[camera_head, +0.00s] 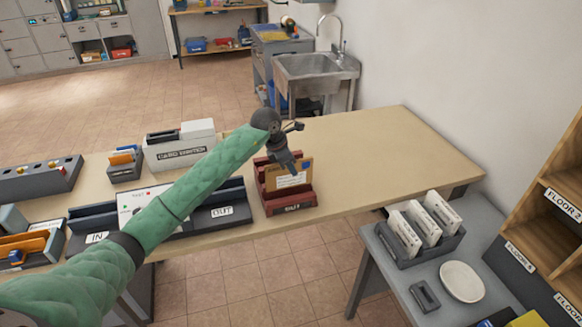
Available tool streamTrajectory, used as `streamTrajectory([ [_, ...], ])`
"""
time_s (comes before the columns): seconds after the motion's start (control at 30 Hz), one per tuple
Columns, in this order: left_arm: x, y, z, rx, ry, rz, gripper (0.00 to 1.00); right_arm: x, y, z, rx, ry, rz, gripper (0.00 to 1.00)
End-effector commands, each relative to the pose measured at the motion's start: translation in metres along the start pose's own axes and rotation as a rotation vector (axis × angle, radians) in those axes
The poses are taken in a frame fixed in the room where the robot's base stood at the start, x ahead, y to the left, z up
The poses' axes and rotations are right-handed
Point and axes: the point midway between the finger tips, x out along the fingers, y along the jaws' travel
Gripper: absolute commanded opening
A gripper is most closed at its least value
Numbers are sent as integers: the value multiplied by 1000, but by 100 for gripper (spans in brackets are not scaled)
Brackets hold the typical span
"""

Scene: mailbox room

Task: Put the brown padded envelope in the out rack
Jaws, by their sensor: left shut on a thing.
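The brown padded envelope (287,176) is orange-brown, with a white label and a blue stamp-like patch. It is upright at the dark red rack (290,208) on the beige table; its lower edge is between the rack's front and back parts. I cannot tell whether it rests on the rack's floor. The small label on the rack's front is hard to read. My left gripper (292,165) comes down from above and is shut on the envelope's top edge. My green-sleeved left arm crosses from the lower left. My right gripper is not in view.
Left of the rack is a dark tray labelled OUT (222,211), with an IN tray (96,237) farther left. A white box (180,150) stands behind. The table's right part (390,150) is clear. A grey side table (400,275) holds a rack of white envelopes (420,230).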

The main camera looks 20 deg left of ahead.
Motion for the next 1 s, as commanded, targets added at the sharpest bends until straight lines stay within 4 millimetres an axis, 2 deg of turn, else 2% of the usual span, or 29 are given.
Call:
streamTrajectory([
  [0.5, 24, 0, -11, 0, 0, 0, 0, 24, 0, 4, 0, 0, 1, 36],
  [1.0, 29, 0, -12, 0, 0, 0, 0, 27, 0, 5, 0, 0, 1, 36],
])
